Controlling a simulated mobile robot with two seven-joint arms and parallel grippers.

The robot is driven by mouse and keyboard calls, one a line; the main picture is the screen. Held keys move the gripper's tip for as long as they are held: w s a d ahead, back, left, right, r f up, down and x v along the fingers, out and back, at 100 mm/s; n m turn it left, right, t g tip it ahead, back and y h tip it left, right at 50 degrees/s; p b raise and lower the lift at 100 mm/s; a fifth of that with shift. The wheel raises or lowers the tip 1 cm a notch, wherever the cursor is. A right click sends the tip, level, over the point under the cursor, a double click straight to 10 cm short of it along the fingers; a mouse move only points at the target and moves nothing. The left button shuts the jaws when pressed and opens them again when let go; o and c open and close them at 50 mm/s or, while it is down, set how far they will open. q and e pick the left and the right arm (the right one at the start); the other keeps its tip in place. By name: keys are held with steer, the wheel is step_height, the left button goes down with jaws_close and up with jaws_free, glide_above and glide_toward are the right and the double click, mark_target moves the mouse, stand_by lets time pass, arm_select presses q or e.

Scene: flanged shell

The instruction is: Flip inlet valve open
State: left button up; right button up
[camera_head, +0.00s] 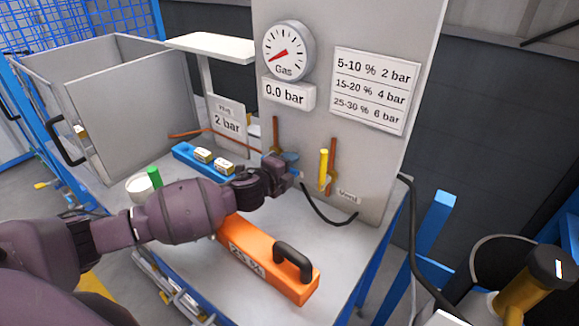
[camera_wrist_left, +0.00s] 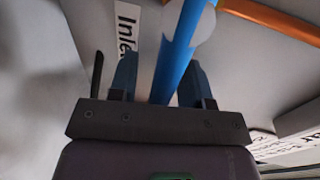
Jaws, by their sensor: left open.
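The inlet valve's blue handle (camera_wrist_left: 180,42) shows in the left wrist view beside a label (camera_wrist_left: 127,28) that reads "Inle", the rest cut off or hidden. My left gripper (camera_wrist_left: 158,78) is open, with one finger on each side of the blue handle. I cannot tell whether either finger touches it. In the head view my left gripper (camera_head: 287,168) is at the panel's lower left and hides most of the inlet valve. The panel (camera_head: 385,165) carries a gas gauge (camera_head: 288,50) and a display (camera_head: 288,93) reading 0.0 bar. My right gripper is not in view.
A yellow valve handle (camera_head: 323,168) stands upright just right of my left gripper, above a black hose (camera_head: 325,217). An orange block (camera_head: 262,260) with a black handle lies on the table in front. A blue tray (camera_head: 190,155) and a "2 bar" sign (camera_head: 228,125) are at the left.

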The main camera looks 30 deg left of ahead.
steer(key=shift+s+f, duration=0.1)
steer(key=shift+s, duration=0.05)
arm_select(q)
jaws_close()
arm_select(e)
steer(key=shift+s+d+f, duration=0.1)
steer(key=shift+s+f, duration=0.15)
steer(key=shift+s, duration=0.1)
